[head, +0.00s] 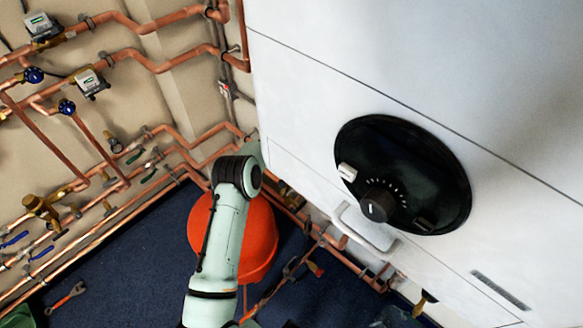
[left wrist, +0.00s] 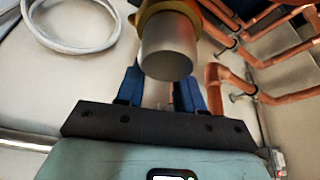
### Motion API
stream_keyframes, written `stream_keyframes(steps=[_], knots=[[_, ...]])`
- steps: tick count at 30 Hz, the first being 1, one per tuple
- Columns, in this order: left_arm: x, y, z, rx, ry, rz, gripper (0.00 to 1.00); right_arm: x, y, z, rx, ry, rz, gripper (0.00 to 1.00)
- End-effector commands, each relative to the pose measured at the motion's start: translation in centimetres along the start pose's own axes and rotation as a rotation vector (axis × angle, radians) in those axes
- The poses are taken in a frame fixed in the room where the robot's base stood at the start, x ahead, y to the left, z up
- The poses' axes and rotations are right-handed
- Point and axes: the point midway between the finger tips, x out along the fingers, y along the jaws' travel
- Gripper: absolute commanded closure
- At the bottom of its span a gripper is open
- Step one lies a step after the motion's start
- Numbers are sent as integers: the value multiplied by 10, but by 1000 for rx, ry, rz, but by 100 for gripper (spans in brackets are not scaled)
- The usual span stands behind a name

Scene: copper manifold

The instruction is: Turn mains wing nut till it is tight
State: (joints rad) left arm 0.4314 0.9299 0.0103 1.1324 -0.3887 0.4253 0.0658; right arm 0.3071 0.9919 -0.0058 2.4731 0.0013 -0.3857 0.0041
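In the left wrist view, the two blue fingers of my left gripper (left wrist: 158,88) stand apart with a gap between their bases. A silver-grey cylinder (left wrist: 167,52) with a brass collar (left wrist: 160,10) covers the space at their tips. Whether the fingers touch or hold anything there is hidden. I cannot make out the mains wing nut in either view. In the head view, my pale green arm rises from the bottom in front of an orange bucket-like object (head: 262,238), and its gripper is out of sight. My right gripper is in neither view.
A white boiler (head: 350,50) with a black dial panel (head: 440,185) and a handle (head: 365,232) fills the right. Copper pipes (head: 160,65) with valves and meters line the left wall. A wrench (head: 65,297) lies on the dark blue floor (head: 130,260). A pale hose loop (left wrist: 70,47) is near the gripper.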

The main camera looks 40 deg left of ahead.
Motion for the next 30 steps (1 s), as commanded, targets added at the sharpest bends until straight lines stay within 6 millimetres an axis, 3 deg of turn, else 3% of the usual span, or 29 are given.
stream_keyframes(steps=[8, 12, 30], knots=[[2, 0, 0, 0, 0, 0, 63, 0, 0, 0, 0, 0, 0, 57], [2, 0, 0, 0, 0, 0, 100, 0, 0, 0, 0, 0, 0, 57], [1, -3, 0, 0, 1, -4, 100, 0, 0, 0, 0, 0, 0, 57]])
